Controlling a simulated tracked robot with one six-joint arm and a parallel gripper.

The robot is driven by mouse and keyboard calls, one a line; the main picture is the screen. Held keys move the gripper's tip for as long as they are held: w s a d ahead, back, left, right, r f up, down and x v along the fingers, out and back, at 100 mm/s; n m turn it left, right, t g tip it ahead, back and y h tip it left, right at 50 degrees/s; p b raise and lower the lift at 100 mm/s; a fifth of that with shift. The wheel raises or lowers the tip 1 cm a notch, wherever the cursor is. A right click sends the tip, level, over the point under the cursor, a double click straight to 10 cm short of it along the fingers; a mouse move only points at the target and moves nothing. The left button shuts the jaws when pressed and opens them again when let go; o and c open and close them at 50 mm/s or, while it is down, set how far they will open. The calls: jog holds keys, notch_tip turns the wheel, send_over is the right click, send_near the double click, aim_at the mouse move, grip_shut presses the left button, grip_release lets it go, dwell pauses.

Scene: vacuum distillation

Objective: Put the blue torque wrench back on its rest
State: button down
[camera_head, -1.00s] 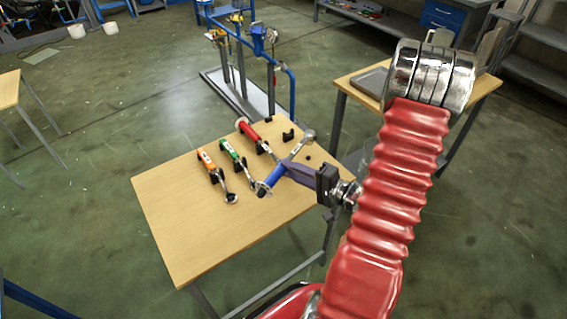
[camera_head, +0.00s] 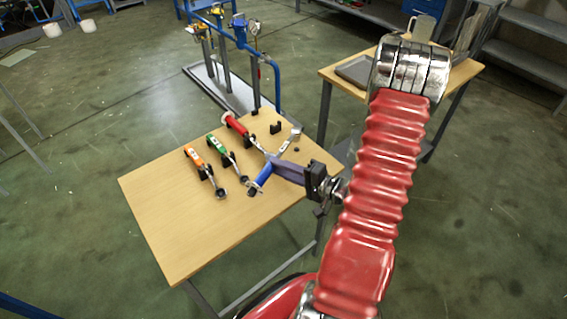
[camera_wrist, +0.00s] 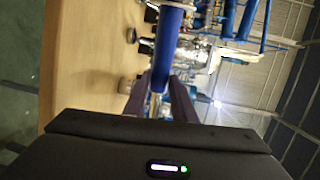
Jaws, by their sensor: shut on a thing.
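The blue torque wrench (camera_head: 262,179) is in my gripper (camera_head: 275,168), whose fingers are shut on it near the handle. Its metal head end points up and right across the table (camera_head: 180,230) in the head view. In the wrist view its blue handle (camera_wrist: 169,40) stands between my two dark fingers (camera_wrist: 160,95). A dark U-shaped rest (camera_head: 276,128) stands empty behind the wrench, near the table's far edge. I cannot tell whether the wrench touches any rest or the table.
Red (camera_head: 236,124), green (camera_head: 219,147) and orange (camera_head: 196,159) torque wrenches lie left of the blue one. The table front is clear. A pipe stand (camera_head: 277,90) is behind; a side table (camera_head: 333,76) with a tray (camera_head: 358,70) is at right.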

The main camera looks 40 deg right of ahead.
jog(key=shift+f, duration=1.95)
jog(key=c, duration=1.4)
grip_release()
jog(key=shift+f, duration=0.1)
jog(key=shift+s, duration=0.1)
jog(key=v, duration=1.3)
jog(key=shift+s, duration=0.25)
jog(key=shift+d, duration=0.15)
